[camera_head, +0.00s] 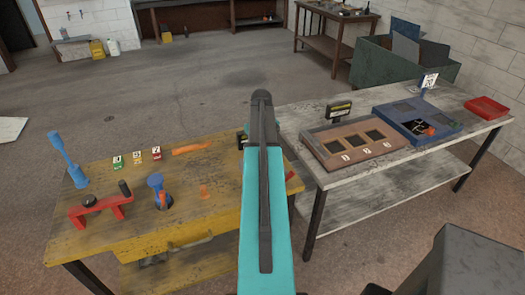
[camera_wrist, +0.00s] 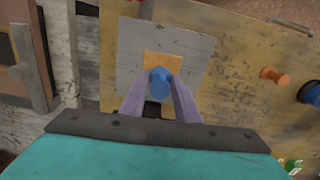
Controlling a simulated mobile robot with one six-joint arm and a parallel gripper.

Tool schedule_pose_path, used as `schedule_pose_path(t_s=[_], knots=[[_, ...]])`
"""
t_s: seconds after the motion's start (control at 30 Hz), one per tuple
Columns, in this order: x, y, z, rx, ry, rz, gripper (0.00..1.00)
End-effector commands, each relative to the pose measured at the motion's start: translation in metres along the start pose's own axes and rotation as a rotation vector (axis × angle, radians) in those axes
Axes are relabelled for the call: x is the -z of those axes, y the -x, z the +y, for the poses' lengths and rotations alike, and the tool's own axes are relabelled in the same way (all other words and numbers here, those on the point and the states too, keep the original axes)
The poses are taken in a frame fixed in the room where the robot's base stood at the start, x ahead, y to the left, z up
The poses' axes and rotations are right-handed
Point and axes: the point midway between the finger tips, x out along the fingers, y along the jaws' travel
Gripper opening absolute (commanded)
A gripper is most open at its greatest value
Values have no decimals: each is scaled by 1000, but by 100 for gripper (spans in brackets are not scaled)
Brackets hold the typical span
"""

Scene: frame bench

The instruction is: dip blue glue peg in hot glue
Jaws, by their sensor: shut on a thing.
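In the wrist view my gripper (camera_wrist: 160,92) has its two purple fingers closed around the blue peg (camera_wrist: 159,77), whose round end faces the camera. An orange square (camera_wrist: 162,60) shows behind the peg, on a grey plate (camera_wrist: 195,62) lying on the yellow bench (camera_wrist: 235,70). I cannot tell whether the peg touches the square. In the head view my arm hides the gripper and peg. A brown tray (camera_head: 318,142) with three dark numbered wells stands on the right-hand table; which thing holds the hot glue is unclear.
A blue tray (camera_head: 450,119) and red bin (camera_head: 487,107) stand on the right-hand table.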

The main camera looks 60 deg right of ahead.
Motion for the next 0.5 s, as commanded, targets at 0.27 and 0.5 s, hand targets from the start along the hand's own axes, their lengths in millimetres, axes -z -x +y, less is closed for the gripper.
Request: schedule_pose_path(t_s=[0.27,0.5], knots=[[0,-15,0,0,0,0,7],[0,-17,0,0,-1,0,7]])
